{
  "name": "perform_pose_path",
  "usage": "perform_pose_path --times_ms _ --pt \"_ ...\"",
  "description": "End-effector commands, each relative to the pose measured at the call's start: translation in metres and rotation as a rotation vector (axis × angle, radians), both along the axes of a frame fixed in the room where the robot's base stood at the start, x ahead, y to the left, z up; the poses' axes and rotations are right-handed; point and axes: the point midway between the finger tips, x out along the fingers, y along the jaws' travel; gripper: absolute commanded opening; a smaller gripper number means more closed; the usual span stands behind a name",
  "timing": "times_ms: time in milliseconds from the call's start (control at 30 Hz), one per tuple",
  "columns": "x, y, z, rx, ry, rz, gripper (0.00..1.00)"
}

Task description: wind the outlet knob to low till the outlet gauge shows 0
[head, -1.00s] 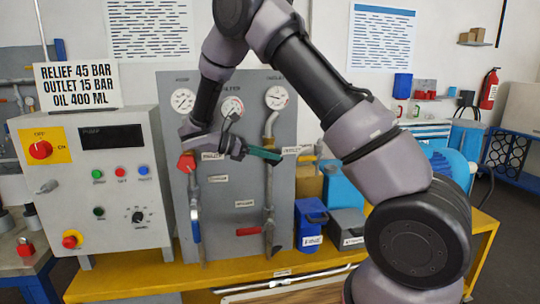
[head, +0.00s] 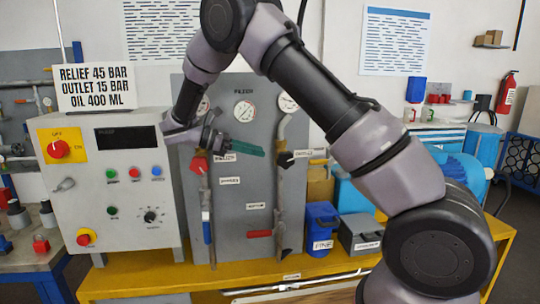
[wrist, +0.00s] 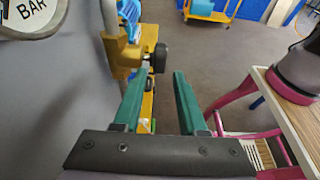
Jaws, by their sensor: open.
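The outlet knob is a small black knob (head: 286,159) at the right of the grey panel, beside its label. In the wrist view the black knob (wrist: 160,58) sits on a brass valve body (wrist: 124,57), beyond my fingertips. In the wrist view my gripper (wrist: 158,80) is open, with nothing between the fingers.
A red relief knob (head: 199,165) is left of my gripper. The filter gauge (head: 245,111) is above. A red lever (head: 260,233) and a blue lever (head: 207,230) are lower on the panel. A control box (head: 120,190) stands left; a blue bin (head: 322,228) stands right.

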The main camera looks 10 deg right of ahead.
Motion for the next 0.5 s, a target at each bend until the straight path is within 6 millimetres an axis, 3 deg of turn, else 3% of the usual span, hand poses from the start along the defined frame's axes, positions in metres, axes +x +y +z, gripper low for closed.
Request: perform_pose_path --times_ms 200,500 --pt "0.000 0.018 0.006 0.000 -0.001 0.000 0.41" --pt "0.000 0.018 0.006 0.000 -0.001 -0.001 0.41"
